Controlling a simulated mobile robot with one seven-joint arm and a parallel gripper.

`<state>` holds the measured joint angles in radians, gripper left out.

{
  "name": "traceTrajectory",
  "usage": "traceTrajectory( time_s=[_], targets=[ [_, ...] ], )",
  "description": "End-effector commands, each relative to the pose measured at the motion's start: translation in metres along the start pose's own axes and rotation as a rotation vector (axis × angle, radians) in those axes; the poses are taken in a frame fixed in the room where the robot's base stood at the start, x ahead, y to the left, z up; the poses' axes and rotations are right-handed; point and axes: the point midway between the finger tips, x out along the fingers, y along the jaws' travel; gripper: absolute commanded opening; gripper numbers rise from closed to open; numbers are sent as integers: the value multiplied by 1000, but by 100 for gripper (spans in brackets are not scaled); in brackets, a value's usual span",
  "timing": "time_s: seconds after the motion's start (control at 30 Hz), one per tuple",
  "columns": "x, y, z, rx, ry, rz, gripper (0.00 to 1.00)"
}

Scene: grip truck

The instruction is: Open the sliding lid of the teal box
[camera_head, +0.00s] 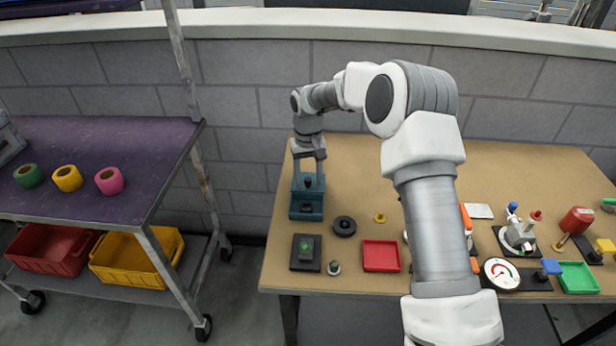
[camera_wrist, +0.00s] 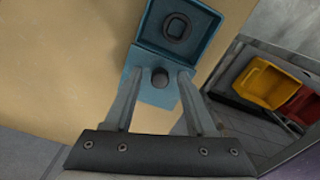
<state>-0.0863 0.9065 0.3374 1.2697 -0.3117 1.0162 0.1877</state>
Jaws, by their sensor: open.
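The teal box (camera_head: 306,213) stands at the left end of the wooden table; it also shows in the wrist view (camera_wrist: 147,35). Its near part shows a recess with a dark rounded piece (camera_wrist: 177,27) in it. The lid part with a dark knob (camera_wrist: 160,77) lies at the back, toward the wall. My gripper (camera_head: 308,172) reaches down over this back part. In the wrist view my gripper (camera_wrist: 158,73) has its two fingers apart, one on each side of the knob. I cannot tell whether either finger touches it.
Close to the box are a black ring (camera_head: 344,226), a dark block with a green button (camera_head: 306,250) and a red tray (camera_head: 381,256). More items crowd the right side, partly behind my arm. A purple-topped cart (camera_head: 100,150) stands left, across a gap.

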Motion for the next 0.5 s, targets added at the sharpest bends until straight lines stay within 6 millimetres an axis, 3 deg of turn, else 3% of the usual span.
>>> traceTrajectory(
  time_s=[0.17,0.5],
  targets=[
    [-20,0,-1,0,5,0,56],
    [-101,0,-1,-1,5,1,56]
  ],
)
